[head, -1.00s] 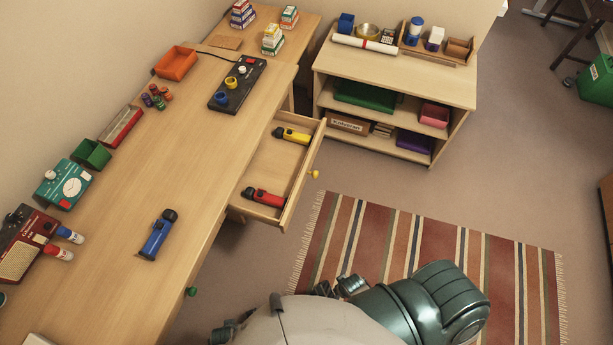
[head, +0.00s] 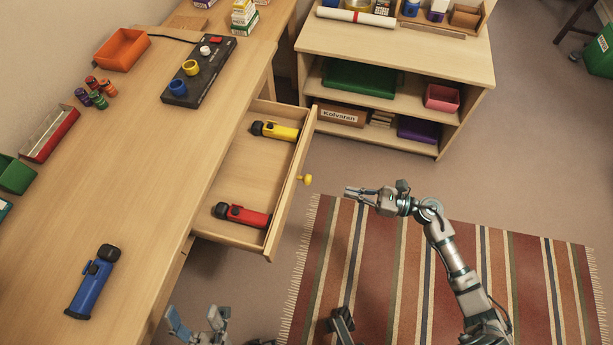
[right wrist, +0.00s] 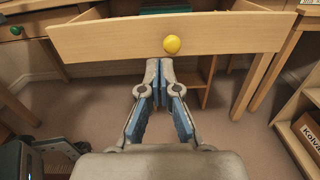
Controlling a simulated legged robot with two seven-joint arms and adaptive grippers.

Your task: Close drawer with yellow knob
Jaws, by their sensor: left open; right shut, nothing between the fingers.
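The drawer (head: 238,168) is pulled out of the desk and open. Its yellow knob (head: 305,180) is on the front panel, which also shows in the right wrist view (right wrist: 110,42). A yellow flashlight (head: 275,131) and a red flashlight (head: 242,215) lie inside the drawer. My right gripper (head: 352,191) is shut and empty, in front of the drawer and a little to the right of the knob. In the right wrist view its fingertips (right wrist: 160,64) point at the panel just below the yellow knob (right wrist: 172,44); contact cannot be told. My left gripper (head: 196,325) is open, low beside the desk.
A shelf unit (head: 400,50) stands behind the drawer. A striped rug (head: 400,275) covers the floor at right.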

